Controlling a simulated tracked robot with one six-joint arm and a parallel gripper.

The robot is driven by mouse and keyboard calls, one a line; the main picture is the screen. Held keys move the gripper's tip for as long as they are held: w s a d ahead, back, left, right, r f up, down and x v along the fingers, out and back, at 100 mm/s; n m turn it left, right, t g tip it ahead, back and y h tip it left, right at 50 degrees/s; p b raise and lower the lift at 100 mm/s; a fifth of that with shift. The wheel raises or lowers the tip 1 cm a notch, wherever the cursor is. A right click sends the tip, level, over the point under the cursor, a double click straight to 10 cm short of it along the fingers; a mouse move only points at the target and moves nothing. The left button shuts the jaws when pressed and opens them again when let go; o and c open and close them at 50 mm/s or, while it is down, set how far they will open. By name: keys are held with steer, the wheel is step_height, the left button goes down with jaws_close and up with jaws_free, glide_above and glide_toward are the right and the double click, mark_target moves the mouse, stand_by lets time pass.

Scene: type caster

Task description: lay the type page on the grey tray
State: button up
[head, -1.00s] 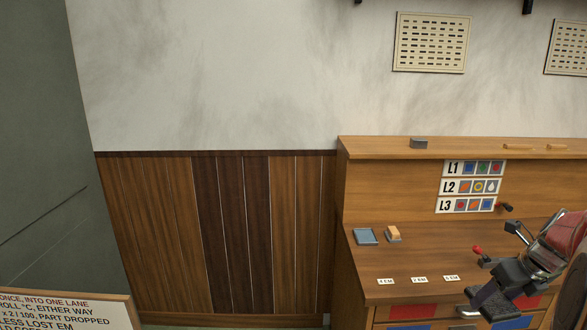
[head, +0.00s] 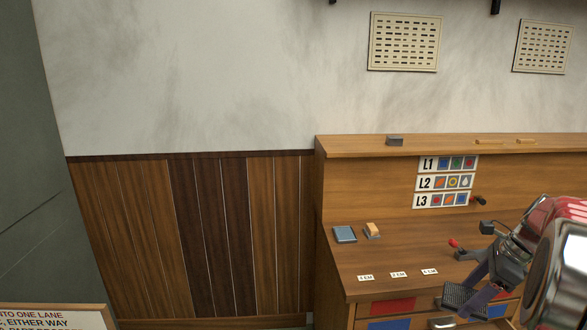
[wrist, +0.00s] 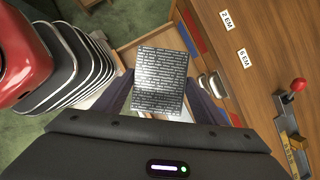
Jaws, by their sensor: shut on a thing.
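The type page (wrist: 160,82) is a thin grey plate covered in rows of small raised type. In the wrist view it sits between the two fingers of my gripper (wrist: 157,100), which is shut on it. In the head view my gripper (head: 476,290) is at the lower right, by the front edge of the desk, with the page (head: 458,296) below it. A small blue-grey tray (head: 345,235) lies on the desk top, to the left of my gripper and apart from it. It looks empty.
A block with an orange-tan top (head: 373,231) stands just right of the tray. White labels (head: 398,275) line the desk's front, above coloured drawers (head: 392,305). A red-knobbed lever (head: 456,245) is near my arm. A grey block (head: 394,141) sits on the upper ledge.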

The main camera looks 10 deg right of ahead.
steer(key=n, duration=0.1)
steer(key=w+a+n+g, duration=0.1)
steer(key=n, duration=0.1)
steer(key=a+n+y, duration=0.1)
steer(key=shift+w+a+f+n+g, duration=0.15)
steer(key=shift+f+n+g, duration=0.15)
steer(key=shift+f+n, duration=0.1)
steer(key=w+a+f+n+g+h, duration=0.1)
steer(key=w+a+f+n+g, duration=0.1)
steer(key=a+n, duration=0.5)
steer(key=w+a+f+n+g+h, duration=0.1)
steer(key=w+a+f+n, duration=0.4)
steer(key=a, duration=1.1)
steer(key=w+a+f+n+g+h, duration=0.2)
steer(key=w+a+f+n, duration=0.2)
steer(key=a+n, duration=0.5)
steer(key=w+a, duration=0.1)
steer(key=a, duration=0.1)
steer(key=shift+a+f+n+g, duration=0.15)
steer(key=shift+a+n+g, duration=0.15)
steer(key=shift+a+g, duration=0.1)
steer(key=shift+w, duration=0.15)
